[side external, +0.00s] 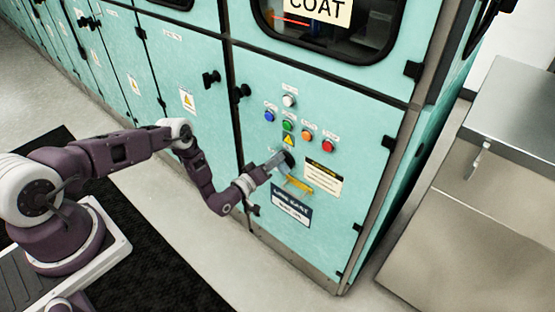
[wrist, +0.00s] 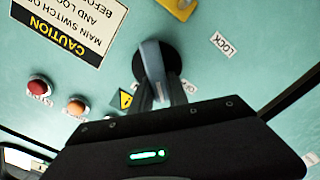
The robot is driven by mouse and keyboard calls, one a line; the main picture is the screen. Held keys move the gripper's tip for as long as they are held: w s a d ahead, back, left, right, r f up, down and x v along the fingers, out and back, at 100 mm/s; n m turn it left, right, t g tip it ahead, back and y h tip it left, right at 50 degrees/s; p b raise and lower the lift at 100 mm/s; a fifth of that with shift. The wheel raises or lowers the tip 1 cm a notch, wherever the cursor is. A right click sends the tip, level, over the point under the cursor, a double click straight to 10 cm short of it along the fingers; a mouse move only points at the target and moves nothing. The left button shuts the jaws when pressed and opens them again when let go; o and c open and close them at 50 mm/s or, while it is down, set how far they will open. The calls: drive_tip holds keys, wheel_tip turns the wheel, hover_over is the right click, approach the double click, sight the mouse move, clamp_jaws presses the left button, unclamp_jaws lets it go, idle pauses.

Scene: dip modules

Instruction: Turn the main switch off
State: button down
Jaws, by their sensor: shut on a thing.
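The main switch (wrist: 153,62) is a round black rotary knob with a raised grey handle on the turquoise cabinet door. In the wrist view, which is upside down, it sits at upper centre. My gripper (wrist: 162,92) is shut on the switch handle, its fingers one on each side. In the side external view my gripper (side external: 279,160) reaches the door and covers part of the switch (side external: 290,158). A small label beside the knob is partly hidden by a finger, and I cannot read it fully. A "LOCK" label (wrist: 222,43) lies apart from the knob.
A yellow handle (side external: 299,185) sticks out just below the switch. Coloured buttons, including a red one (side external: 328,146) and a green one (side external: 288,125), sit above it. A caution sign (side external: 323,177) is to the right. A steel cabinet (side external: 480,190) stands at the right.

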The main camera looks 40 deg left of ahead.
drive_tip(key=n, duration=0.3)
drive_tip(key=shift+a+f+n, duration=0.2)
drive_tip(key=shift+f+n, duration=0.1)
drive_tip(key=shift+n, duration=0.1)
drive_tip(key=shift+f+n, duration=0.2)
drive_tip(key=shift+n, duration=0.85)
drive_tip(key=shift+f+n, duration=0.15)
drive_tip(key=shift+n, duration=0.9)
drive_tip(key=c, duration=1.3)
unclamp_jaws()
